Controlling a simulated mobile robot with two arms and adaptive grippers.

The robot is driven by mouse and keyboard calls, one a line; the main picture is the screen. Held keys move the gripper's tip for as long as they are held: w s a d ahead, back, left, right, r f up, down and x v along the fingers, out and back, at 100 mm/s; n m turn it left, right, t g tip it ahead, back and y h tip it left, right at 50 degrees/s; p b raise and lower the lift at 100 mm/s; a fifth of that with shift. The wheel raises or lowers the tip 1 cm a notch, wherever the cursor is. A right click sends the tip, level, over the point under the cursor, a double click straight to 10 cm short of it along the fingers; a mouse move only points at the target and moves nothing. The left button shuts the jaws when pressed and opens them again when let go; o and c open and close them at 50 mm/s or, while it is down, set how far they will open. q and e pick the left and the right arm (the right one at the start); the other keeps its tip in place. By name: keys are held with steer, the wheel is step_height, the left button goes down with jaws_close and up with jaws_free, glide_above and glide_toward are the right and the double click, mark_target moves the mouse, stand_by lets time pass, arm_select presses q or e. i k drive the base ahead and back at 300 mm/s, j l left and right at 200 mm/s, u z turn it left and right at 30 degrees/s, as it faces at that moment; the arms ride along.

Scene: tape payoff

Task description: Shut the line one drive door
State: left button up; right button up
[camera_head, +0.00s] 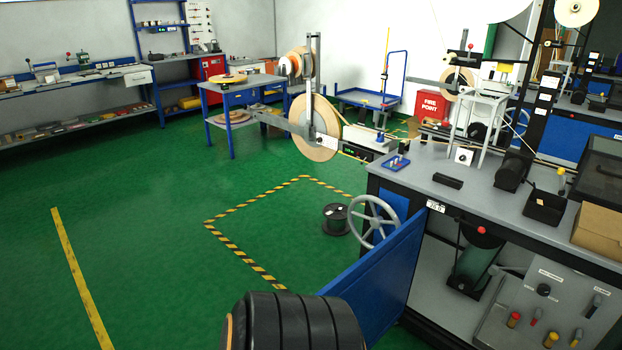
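A blue door panel (375,272) stands open at the lower middle of the head view. It sticks out from the front of the grey-topped machine bench (470,200) toward the lower left. Its right edge is near the bench frame. No line number is readable on the door. Neither of my grippers is in view.
A large black ribbed round shape (295,322) covers the door's lower left part; I cannot tell what it is. A grey handwheel (352,215) stands behind the door. A black spool (335,219) sits on the green floor, which is clear to the left. A control panel (545,310) is at lower right.

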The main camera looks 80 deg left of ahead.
mark_target(376, 286)
steer(key=k+j+u, duration=0.15)
steer(key=k+j, duration=0.15)
steer(key=k+j+u, duration=0.3)
steer(key=k+j, duration=0.2)
steer(key=j, duration=0.25)
steer(key=k+j+u, duration=0.15)
steer(key=j, duration=0.25)
steer(key=j+u, duration=0.1)
steer(key=j, duration=1)
